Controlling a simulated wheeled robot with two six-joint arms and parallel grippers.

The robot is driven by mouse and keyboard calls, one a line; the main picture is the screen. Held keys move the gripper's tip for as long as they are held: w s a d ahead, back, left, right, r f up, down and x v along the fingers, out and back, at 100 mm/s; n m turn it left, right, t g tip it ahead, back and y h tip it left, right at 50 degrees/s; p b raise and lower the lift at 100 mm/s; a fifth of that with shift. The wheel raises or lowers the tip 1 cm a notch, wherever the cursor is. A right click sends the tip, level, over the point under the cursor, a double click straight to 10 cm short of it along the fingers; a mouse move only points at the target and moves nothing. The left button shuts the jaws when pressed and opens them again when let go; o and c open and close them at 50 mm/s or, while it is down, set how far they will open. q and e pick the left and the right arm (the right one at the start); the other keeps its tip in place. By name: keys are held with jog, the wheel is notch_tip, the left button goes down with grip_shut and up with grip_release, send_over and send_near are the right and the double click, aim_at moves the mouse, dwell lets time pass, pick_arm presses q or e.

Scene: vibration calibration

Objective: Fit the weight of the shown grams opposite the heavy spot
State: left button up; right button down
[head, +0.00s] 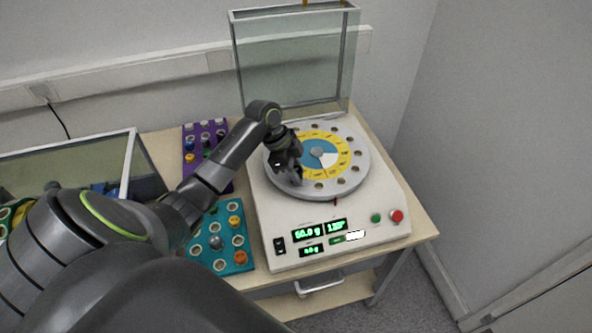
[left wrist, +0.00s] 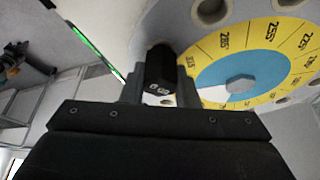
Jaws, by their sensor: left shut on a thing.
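The balancing machine (head: 345,234) has a round grey rotor (head: 352,184) with holes around its rim and a yellow, blue and white dial (head: 329,145). Its green displays (head: 320,230) seem to read 60.0 g and about 135°. My left gripper (head: 292,176) is over the left front rim of the rotor. In the left wrist view it is shut on a black weight (left wrist: 160,70) whose label looks like 60. The weight is beside the dial's edge; I cannot tell whether it is in a hole. My right gripper is not in view.
A teal tray (head: 249,265) and a purple tray (head: 187,171) with several weights stand left of the machine. A raised clear cover (head: 292,60) stands behind the rotor. Green and red buttons (head: 397,216) are at the front right. A glass-sided case (head: 130,160) stands at the left.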

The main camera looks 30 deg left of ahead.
pick_arm(q)
jog(key=shift+f, duration=0.35)
jog(key=o, duration=1)
jog(key=shift+o, duration=0.2)
jog(key=p+v, duration=0.8)
jog(key=v, duration=0.9)
jog(key=shift+r, duration=0.2)
